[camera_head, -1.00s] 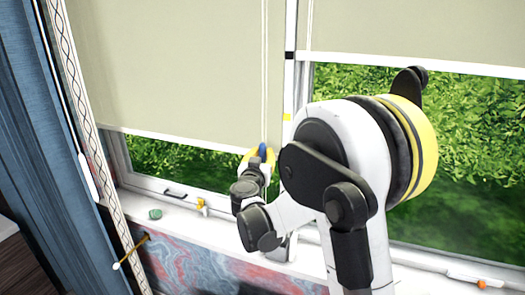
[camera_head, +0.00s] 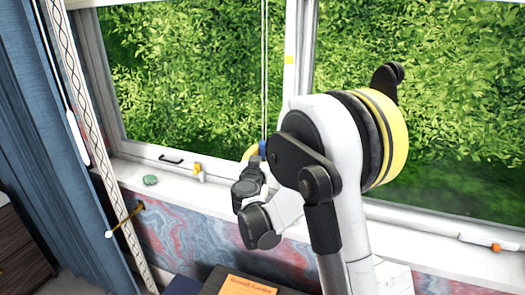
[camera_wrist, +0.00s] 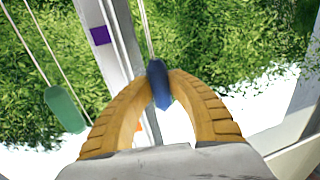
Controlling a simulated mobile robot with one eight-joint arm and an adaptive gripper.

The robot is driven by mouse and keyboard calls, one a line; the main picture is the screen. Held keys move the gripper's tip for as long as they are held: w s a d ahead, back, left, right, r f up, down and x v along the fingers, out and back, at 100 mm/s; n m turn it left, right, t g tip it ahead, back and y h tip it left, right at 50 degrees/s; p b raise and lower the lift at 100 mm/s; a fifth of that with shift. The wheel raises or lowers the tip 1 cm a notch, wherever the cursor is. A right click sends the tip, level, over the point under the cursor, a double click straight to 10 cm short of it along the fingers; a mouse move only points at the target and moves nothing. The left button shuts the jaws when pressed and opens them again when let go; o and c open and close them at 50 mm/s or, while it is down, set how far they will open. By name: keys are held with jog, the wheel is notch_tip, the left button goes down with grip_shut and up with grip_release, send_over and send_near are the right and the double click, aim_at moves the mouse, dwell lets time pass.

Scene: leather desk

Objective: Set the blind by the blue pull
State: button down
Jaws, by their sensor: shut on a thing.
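My gripper (camera_wrist: 160,80) has two yellow ribbed fingers, shut on the blue pull. In the head view my gripper (camera_head: 254,151) is partly hidden by my arm. A green pull (camera_wrist: 65,108) hangs from its own cords to the left in the wrist view, apart from my fingers. No blind cloth shows in the current frames; both panes show open green foliage.
The white sill (camera_head: 220,186) carries a green lump (camera_head: 150,180) and a small yellow-and-white item (camera_head: 199,171). A blue curtain (camera_head: 45,150) and a patterned strip (camera_head: 75,110) stand left. An orange book (camera_head: 248,287) lies below.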

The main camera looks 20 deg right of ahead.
jog(key=c, duration=1.2)
grip_release()
jog(key=shift+c, duration=0.2)
jog(key=v, duration=1.2)
